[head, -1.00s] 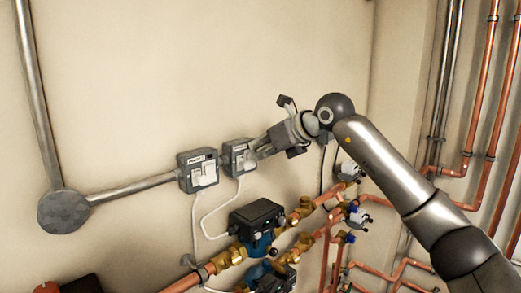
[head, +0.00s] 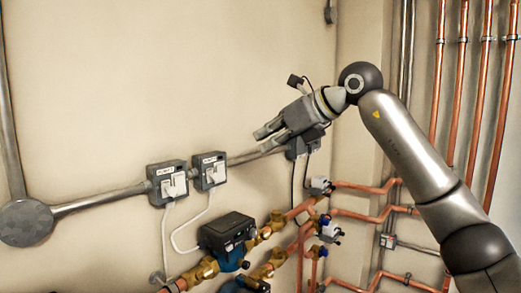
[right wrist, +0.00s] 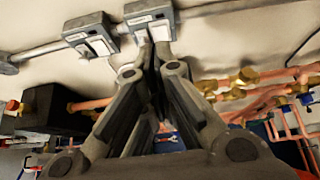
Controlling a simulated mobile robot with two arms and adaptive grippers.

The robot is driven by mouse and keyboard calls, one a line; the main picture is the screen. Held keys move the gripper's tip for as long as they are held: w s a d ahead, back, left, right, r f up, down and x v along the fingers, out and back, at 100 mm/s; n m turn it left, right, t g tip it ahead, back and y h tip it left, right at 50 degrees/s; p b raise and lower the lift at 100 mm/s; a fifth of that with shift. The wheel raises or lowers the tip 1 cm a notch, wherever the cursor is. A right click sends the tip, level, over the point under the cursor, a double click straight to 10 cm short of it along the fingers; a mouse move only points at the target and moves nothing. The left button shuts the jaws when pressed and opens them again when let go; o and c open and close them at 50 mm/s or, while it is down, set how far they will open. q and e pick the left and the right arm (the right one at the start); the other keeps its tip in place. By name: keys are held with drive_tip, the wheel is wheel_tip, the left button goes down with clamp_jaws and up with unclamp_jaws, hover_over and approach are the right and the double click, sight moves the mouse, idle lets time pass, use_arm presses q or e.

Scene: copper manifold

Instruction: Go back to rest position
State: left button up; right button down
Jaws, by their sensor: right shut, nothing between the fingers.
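My right gripper (head: 262,141) is in the upper middle of the head view, in front of the beige wall. Its fingers point left and are shut with nothing between them. They are to the upper right of the right grey switch box (head: 210,171) and apart from it. The left switch box (head: 168,183) is beside that one, on the same conduit. In the right wrist view the fingers (right wrist: 154,52) converge, and their tips overlap the lower edge of a switch box in the picture. My left gripper is not in view.
A metal conduit (head: 100,198) runs to a round junction box (head: 26,222) at left. A dark-topped pump unit (head: 227,230), brass fittings and copper pipes (head: 365,188) are below. Vertical copper pipes (head: 479,105) stand at right. The wall above my gripper is clear.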

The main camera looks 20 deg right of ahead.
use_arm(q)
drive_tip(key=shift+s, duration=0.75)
